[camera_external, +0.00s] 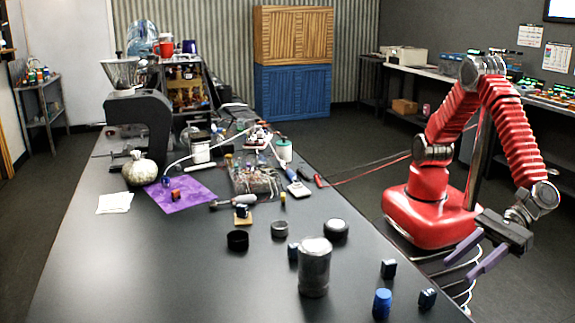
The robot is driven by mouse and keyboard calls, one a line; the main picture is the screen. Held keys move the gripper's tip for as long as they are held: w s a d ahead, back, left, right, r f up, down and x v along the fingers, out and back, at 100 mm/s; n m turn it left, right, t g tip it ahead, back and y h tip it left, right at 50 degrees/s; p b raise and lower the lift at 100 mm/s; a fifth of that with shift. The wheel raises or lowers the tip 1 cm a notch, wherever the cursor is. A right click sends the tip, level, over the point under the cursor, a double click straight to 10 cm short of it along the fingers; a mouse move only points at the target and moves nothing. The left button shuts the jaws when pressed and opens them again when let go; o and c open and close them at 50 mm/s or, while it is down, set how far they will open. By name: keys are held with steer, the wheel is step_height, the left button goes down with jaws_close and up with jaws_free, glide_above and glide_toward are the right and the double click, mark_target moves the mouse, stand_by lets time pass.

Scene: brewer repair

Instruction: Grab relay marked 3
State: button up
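Several small dark cubes that may be relays stand on the black table: one (388,268) near the right edge, one (427,298) at the front right corner, one (293,252) beside the metal canister, and one (241,210) on a small yellowish base farther back. Their markings are too small to read, so I cannot tell which is marked 3. My gripper (459,268) has two purple fingers spread apart with nothing between them. It hangs off the table's right side, pointing toward the front right corner, apart from the cubes.
A metal canister (314,267) and a blue cylinder (382,304) stand near the cubes. Round dark lids or cups (237,240) lie left of them. A circuit board with wires (254,177), a purple cloth (182,196) and a grinder (140,115) are farther back. The table's front left is clear.

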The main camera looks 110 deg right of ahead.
mark_target(430, 291)
steer(key=shift+x, duration=1.75)
steer(key=shift+w, duration=0.1)
steer(key=shift+d+x, duration=0.1)
steer(key=shift+x, duration=1.15)
steer(key=shift+d+x, duration=0.15)
steer(key=shift+x, duration=1.1)
steer(key=shift+c, duration=0.4)
jaws_close()
